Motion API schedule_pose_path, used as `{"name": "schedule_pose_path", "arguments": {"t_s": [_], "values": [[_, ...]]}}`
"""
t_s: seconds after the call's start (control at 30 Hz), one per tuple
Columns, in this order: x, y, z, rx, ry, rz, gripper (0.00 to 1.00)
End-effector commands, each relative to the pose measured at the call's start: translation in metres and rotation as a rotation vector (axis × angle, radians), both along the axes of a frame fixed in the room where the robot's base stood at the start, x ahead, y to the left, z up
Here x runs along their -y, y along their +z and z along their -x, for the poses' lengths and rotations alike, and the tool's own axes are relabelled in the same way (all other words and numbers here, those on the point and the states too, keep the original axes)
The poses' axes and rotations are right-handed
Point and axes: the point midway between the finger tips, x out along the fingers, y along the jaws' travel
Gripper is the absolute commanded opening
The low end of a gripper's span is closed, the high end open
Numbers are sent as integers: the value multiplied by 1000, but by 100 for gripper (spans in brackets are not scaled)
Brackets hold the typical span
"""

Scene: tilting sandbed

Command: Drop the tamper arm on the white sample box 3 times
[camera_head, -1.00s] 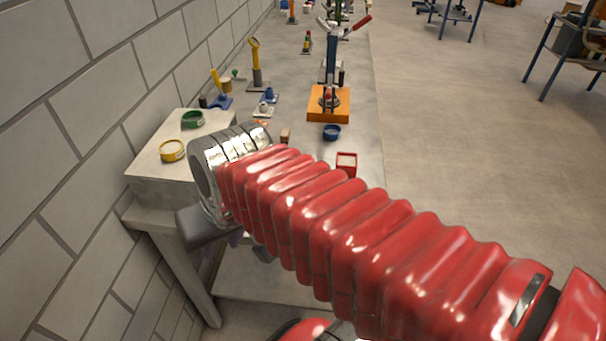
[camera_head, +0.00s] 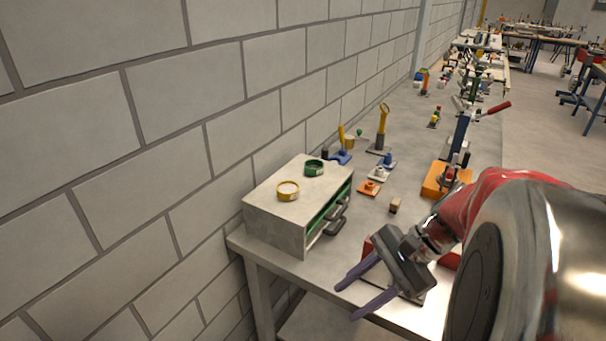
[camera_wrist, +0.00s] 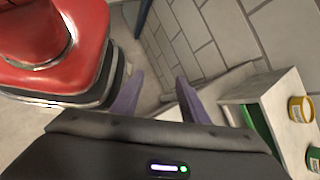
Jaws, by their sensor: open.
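My gripper (camera_head: 348,302) is open and empty over the near edge of the bench in the head view. Its two purple fingers point to the lower left, and they also show in the wrist view (camera_wrist: 158,85). A press-like device with a blue upright and red handle (camera_head: 495,109) stands on an orange base (camera_head: 433,180), beyond my arm. I cannot tell for sure whether it is the tamper arm. A red object (camera_head: 450,260) shows partly behind my gripper, with a pale surface beside it. I cannot make out a white sample box with certainty.
A block wall (camera_head: 160,120) runs along the left.

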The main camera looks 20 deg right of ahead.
Motion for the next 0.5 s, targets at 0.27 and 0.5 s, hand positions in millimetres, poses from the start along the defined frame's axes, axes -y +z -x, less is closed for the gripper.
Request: {"name": "schedule_pose_path", "arguments": {"t_s": [0.27,0.5], "values": [[47,0,-2,-57,-299,-275,41],[97,2,2,-65,-539,-517,41]]}}
